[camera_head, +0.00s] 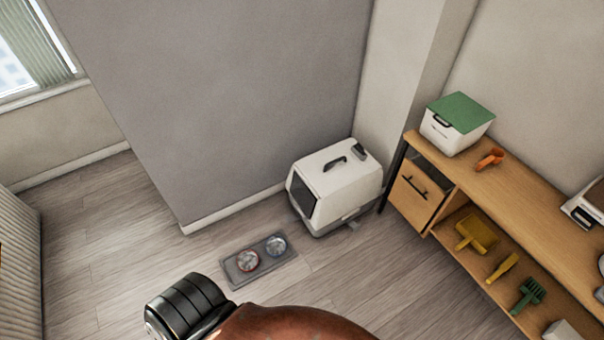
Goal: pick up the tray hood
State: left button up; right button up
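The tray hood (340,182) is the white upper shell of a covered litter tray on the floor, in the corner by the grey wall. It has a dark handle on top and a dark front opening facing left. The grey tray base (345,220) shows under it, and the hood sits on it. Neither gripper can be seen in the head view. Part of my own body shows at the bottom middle, well in front of the litter tray.
A grey mat (237,272) with two bowls lies on the floor left of the litter tray. A wooden shelf unit (520,210) stands close on its right, holding a green-lidded white box (456,124) and several scoops and brushes.

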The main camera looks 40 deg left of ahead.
aim_at(345, 180)
jog(key=u, duration=0.95)
jog(key=i, duration=1.35)
jog(key=u, duration=0.55)
jog(key=i, duration=0.7)
jog(key=u, duration=0.3)
